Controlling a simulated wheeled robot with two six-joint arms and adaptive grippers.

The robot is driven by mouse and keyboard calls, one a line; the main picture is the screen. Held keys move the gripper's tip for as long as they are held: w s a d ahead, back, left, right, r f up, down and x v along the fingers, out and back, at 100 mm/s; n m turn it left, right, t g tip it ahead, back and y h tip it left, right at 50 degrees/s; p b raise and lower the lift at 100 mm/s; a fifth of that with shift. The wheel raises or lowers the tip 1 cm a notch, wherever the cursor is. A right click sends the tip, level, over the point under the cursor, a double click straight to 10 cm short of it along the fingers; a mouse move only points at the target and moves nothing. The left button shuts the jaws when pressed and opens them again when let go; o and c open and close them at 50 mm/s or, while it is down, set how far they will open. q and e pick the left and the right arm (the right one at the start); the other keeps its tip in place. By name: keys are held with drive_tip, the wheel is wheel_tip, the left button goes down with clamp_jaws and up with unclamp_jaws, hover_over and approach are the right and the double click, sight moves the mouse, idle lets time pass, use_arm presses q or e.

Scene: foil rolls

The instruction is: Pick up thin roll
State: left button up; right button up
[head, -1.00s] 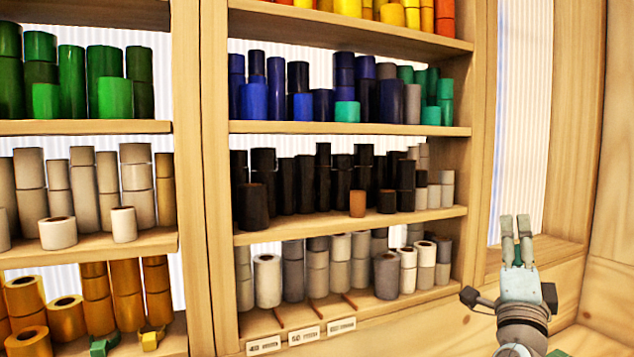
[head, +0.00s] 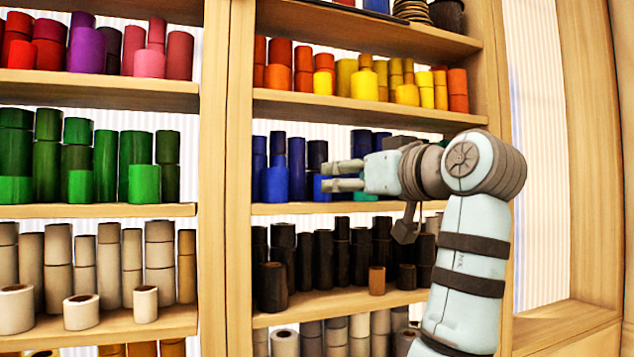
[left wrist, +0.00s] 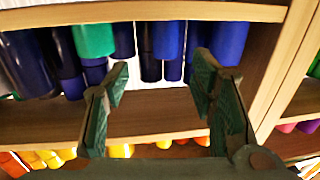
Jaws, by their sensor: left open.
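Blue rolls (head: 274,185) stand on the shelf in the middle bay in the head view, some stacked and some slim, such as a narrow blue one (head: 296,155). My left gripper (head: 338,176) is in front of this row, fingers pointing left, open and empty. Its arm hides the row's right part. In the left wrist view, the open fingers (left wrist: 158,90) frame a gap below several blue rolls (left wrist: 168,40) and a teal roll (left wrist: 93,38). I cannot tell which roll is the thin roll. My right gripper is not in view.
A shelf board (left wrist: 150,122) crosses behind the fingers in the left wrist view. Yellow and orange rolls (head: 366,84) stand above the blue row, black rolls (head: 322,258) below. A wooden upright (head: 228,180) divides this bay from the green rolls (head: 105,165).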

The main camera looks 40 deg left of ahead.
sight(327, 177)
use_arm(q)
drive_tip(key=x, duration=0.2)
drive_tip(key=p+x, duration=0.1)
drive_tip(key=x, duration=0.2)
drive_tip(key=p+x, duration=0.1)
drive_tip(key=x, duration=0.2)
drive_tip(key=shift+s+a+r, duration=0.1)
drive_tip(key=shift+s+r, duration=0.1)
drive_tip(key=shift+s, duration=0.2)
drive_tip(key=shift+w+a+f, duration=0.1)
drive_tip(key=shift+a, duration=0.3)
drive_tip(key=shift+w+f, duration=0.1)
drive_tip(key=shift+c, duration=1.3)
drive_tip(key=shift+d, duration=0.1)
drive_tip(key=c, duration=0.7)
